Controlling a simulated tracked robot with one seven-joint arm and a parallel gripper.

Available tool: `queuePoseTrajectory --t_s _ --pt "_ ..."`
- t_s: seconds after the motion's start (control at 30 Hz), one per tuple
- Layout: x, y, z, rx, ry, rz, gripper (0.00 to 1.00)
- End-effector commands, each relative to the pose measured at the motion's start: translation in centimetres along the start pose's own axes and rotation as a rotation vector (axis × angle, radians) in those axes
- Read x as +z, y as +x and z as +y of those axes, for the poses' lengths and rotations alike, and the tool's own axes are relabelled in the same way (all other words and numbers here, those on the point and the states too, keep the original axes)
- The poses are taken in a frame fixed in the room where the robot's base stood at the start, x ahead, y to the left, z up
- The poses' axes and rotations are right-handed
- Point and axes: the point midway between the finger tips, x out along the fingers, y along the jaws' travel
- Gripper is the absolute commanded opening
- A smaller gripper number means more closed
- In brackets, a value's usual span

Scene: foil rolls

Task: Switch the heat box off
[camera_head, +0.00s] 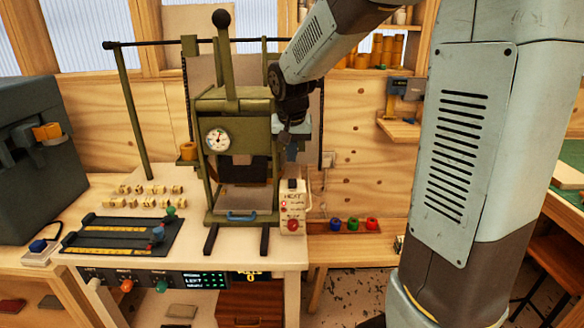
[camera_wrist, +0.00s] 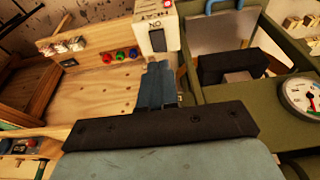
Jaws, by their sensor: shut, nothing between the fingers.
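The heat box (camera_head: 292,210) is a small cream box marked HEAT, at the right front of the green press. It has a red knob and a small red light on its front and a black switch (camera_head: 292,184) on top. In the wrist view the heat box (camera_wrist: 143,38) is at the top centre, with the dark switch (camera_wrist: 158,40) beside ON lettering. My gripper (camera_head: 291,154) is shut and empty, pointing down above the box. In the wrist view its closed fingertips (camera_wrist: 158,66) lie just below the switch; I cannot tell whether they touch.
The green press (camera_head: 230,100) with a dial gauge stands close on the left. Blue, green and red pieces (camera_head: 353,224) sit on a lower shelf to the right. A slider panel (camera_head: 120,238) and small lettered blocks (camera_head: 150,190) lie on the left of the bench.

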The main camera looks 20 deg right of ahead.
Motion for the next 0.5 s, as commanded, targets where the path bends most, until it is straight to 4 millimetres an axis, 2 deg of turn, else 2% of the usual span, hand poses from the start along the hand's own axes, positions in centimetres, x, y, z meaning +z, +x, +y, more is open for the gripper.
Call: queuePoseTrajectory --t_s 0.03,0.2,0.33,0.5 --pt "0.0 -1.1 0.0 -0.002 0.0 0.005 0.0" --pt "0.2 -3.5 0.0 -0.002 0.001 0.003 0.0" --pt "0.3 -4.7 0.0 -0.001 0.001 0.003 0.0" --pt "0.4 -5.2 0.0 -0.001 0.001 0.003 0.0"
